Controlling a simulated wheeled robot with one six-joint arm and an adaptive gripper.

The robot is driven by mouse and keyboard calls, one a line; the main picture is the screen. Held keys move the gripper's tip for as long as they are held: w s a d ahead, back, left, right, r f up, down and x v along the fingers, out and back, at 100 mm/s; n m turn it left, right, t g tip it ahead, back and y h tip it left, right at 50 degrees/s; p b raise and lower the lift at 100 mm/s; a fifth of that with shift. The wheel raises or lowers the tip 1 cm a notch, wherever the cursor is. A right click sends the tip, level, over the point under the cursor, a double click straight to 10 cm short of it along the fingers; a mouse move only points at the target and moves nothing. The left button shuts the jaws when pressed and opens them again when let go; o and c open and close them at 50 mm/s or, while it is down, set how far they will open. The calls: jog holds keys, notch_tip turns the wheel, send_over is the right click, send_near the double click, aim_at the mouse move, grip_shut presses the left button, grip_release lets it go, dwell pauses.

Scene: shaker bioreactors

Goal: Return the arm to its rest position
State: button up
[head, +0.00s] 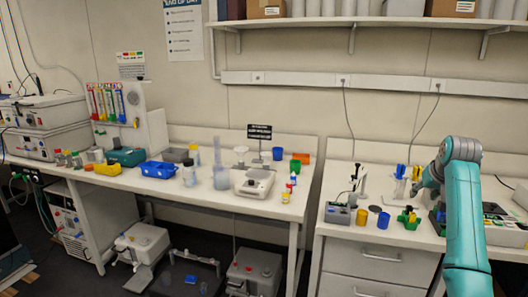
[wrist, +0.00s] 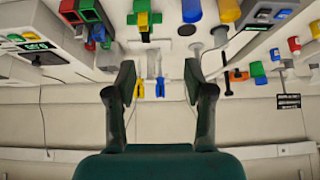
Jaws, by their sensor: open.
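My teal arm (head: 462,215) rises at the right of the head view and bends at a joint above the right bench. My gripper (head: 422,186) is at its end, over the bench's back part, small and partly hidden by the arm in that view. In the wrist view my gripper (wrist: 157,82) has its two dark fingers wide apart with nothing held between them. Yellow-handled and blue-handled tools (wrist: 149,89) in a white stand show beyond the gap between the fingers, apart from them as far as I can tell.
The right bench (head: 345,232) carries the tool stand (head: 399,185), a yellow cup (head: 383,220), a green-and-yellow piece (head: 409,218) and a grey device (head: 338,213). A shelf (head: 380,21) runs above along the wall. The left bench (head: 215,200) holds several instruments.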

jog(key=s+a+f+t, duration=0.1)
jog(key=s+a+f, duration=0.15)
jog(key=f, duration=0.65)
jog(key=s+a+f, duration=0.1)
jog(key=a+f, duration=0.3)
jog(key=f, duration=0.4)
jog(key=s+a+f+t, duration=0.1)
jog(key=s+a+f, duration=0.15)
jog(key=f, duration=0.65)
jog(key=s+a+f+n+t, duration=0.1)
jog(key=s+a+f, duration=0.4)
jog(key=s+f, duration=0.35)
jog(key=s+a+f+t, duration=0.1)
jog(key=s+a+f, duration=0.55)
jog(key=s, duration=0.25)
jog(key=s+a+n+t, duration=0.1)
jog(key=s+a, duration=0.3)
jog(key=s, duration=0.9)
jog(key=s+a+t, duration=0.1)
jog(key=s+a, duration=0.3)
jog(key=s, duration=0.8)
jog(key=s+a+r+n+t+y, duration=0.1)
jog(key=s+a+r+t, duration=0.1)
jog(key=s+r, duration=1.4)
jog(key=s, duration=0.3)
jog(key=shift+s+a+r+y, duration=0.25)
jog(key=shift+a+y, duration=0.15)
